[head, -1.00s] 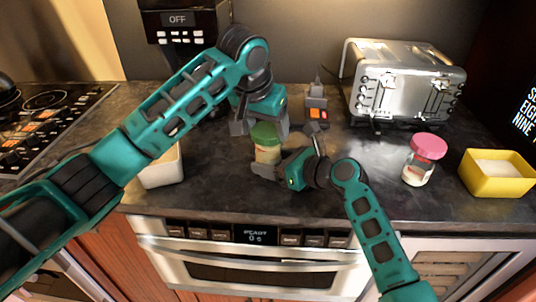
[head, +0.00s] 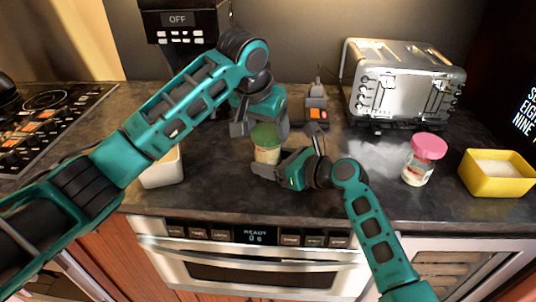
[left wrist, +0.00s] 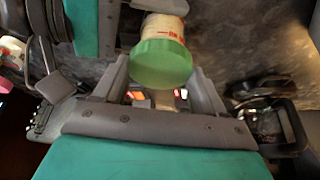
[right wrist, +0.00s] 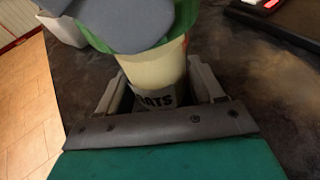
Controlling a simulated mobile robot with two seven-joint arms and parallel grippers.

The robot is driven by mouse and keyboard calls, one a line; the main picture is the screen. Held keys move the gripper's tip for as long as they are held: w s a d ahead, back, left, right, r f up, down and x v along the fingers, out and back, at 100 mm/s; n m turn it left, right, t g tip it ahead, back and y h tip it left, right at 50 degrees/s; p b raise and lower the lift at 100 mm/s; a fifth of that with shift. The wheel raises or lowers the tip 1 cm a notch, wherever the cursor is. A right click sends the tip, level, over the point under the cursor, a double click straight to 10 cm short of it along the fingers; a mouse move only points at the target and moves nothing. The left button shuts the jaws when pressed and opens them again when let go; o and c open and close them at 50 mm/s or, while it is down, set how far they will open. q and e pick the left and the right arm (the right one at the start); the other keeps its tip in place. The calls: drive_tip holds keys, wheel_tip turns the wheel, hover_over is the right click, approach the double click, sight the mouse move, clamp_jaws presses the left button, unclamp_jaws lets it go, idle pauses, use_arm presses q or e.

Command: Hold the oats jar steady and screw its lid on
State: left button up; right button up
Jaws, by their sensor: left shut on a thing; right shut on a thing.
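The oats jar (head: 267,155) stands upright on the dark counter, pale with a printed label; OATS shows on its body in the right wrist view (right wrist: 160,75). Its green lid (head: 265,136) sits on top of the jar; it also shows in the left wrist view (left wrist: 161,63). My left gripper (head: 262,126) reaches down from above and is shut on the lid. My right gripper (head: 268,163) is low at the counter, shut around the jar's body from the right and front. The thread between lid and jar is hidden, so I cannot tell how tight the lid is.
A white container (head: 162,169) stands left of the jar. A pink-lidded jar (head: 420,160) and a yellow tub (head: 497,173) stand to the right. A toaster (head: 403,85) and a small device with orange lights (head: 317,108) are behind. The microwave drawer (head: 250,270) is below the counter edge.

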drive_tip(key=c, duration=0.7)
use_arm(q)
drive_tip(key=o, duration=1.1)
use_arm(e)
drive_tip(key=shift+c, duration=0.8)
